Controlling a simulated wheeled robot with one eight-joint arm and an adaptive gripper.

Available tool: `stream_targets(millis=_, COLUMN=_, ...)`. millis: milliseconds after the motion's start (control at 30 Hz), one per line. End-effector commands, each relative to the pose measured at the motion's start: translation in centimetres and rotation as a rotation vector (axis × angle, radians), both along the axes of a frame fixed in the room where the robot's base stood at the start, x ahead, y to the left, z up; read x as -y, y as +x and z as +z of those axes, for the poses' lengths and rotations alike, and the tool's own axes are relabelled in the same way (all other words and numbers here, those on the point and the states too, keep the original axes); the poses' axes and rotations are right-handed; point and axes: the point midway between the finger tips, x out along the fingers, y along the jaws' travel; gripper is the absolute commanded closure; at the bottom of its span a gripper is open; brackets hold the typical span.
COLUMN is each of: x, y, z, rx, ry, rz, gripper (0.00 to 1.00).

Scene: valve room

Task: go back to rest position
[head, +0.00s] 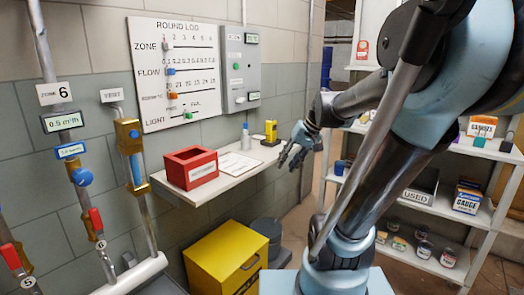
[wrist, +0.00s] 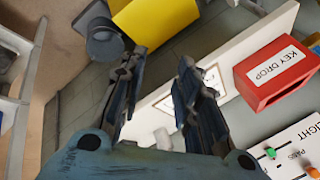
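My gripper (head: 290,156) is in front of the right end of the white wall shelf (head: 222,183) in the head view. My arm reaches forward and down to it from the upper right. In the wrist view my gripper (wrist: 163,60) has its two dark fingers spread apart with nothing between them. Behind the fingers are the shelf edge (wrist: 228,62) and the tiled wall. It is open and touches nothing that I can see.
A red key drop box (head: 191,168), papers (head: 238,163), a white bottle (head: 246,142) and a yellow device (head: 271,131) stand on the shelf. A yellow cabinet (head: 215,258) is below. Pipes (head: 103,250) rise at left; a stocked rack (head: 455,212) stands at right.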

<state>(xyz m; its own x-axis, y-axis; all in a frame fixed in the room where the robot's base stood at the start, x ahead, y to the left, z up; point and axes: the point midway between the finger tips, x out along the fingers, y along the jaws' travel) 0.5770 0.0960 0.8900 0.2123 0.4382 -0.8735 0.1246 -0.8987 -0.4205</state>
Motion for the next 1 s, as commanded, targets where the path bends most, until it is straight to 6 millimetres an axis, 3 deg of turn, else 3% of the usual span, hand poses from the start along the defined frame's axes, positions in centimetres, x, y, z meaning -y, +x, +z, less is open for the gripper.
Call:
stream_targets(millis=200, x=3.0, y=-5.9, z=-4.5, rx=-0.024, ry=-0.154, rz=-0.030, gripper=0.70)
stream_targets(millis=500, x=7.5, y=-12.2, z=-10.3, rx=-0.040, ry=-0.356, rz=-0.075, gripper=0.70)
stream_targets(millis=700, x=9.3, y=-14.2, z=-12.3, rx=-0.043, ry=-0.430, rz=-0.095, gripper=0.70)
stream_targets(millis=1000, x=9.7, y=-14.5, z=-12.7, rx=-0.042, ry=-0.446, rz=-0.099, gripper=0.70)
